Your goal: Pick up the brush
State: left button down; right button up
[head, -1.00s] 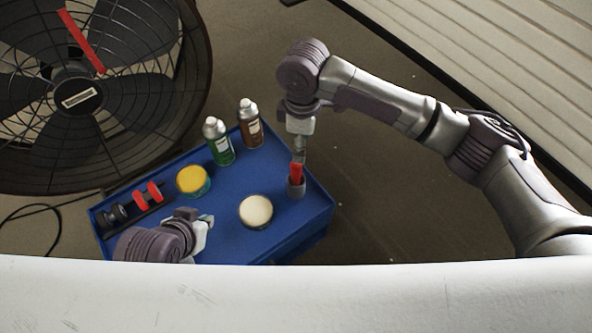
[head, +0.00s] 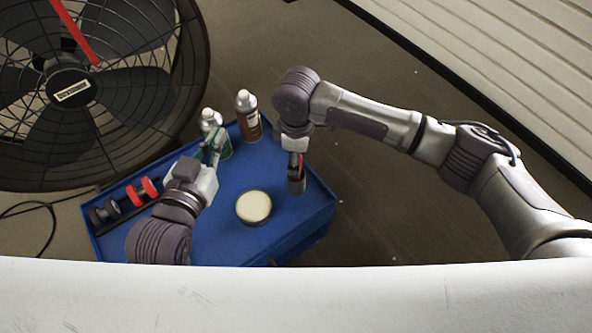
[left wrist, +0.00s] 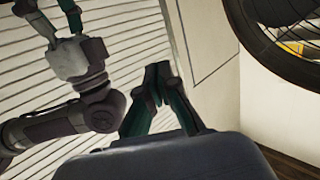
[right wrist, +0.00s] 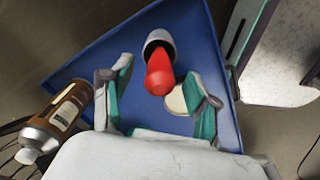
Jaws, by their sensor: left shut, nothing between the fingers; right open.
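A red-handled item (head: 294,161), which looks like the brush, stands in a grey cup (head: 296,183) at the right corner of the blue tray top (head: 285,222). In the right wrist view its red end (right wrist: 160,75) points up at the camera; any bristles are hidden in the cup. My right gripper (head: 297,158) is open, pointing down over it, with a green-padded finger on each side of the red end in the right wrist view. My left gripper (head: 214,148) is shut and empty, near the green can; its fingertips meet in the left wrist view (left wrist: 159,78).
A green spray can (head: 219,128) and a brown spray can (head: 248,112) stand at the tray's back. A pale round tin (head: 254,207) sits mid-tray. Black and red spools (head: 142,190) lie at left. A large fan (head: 85,90) stands behind, left.

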pick_arm(q)
jog(key=r+t, duration=0.2)
jog(key=r, duration=0.1)
jog(key=d+r+t+h, duration=0.1)
jog(key=r, duration=0.1)
jog(key=shift+w+b, duration=0.2)
jog(key=shift+b, duration=0.2)
pick_arm(e)
notch_tip(320, 180, down, 3)
jog(key=shift+r, duration=0.15)
grip_shut()
pick_arm(q)
jog(key=shift+a, duration=0.1)
pick_arm(e)
jog(key=shift+r, duration=0.1)
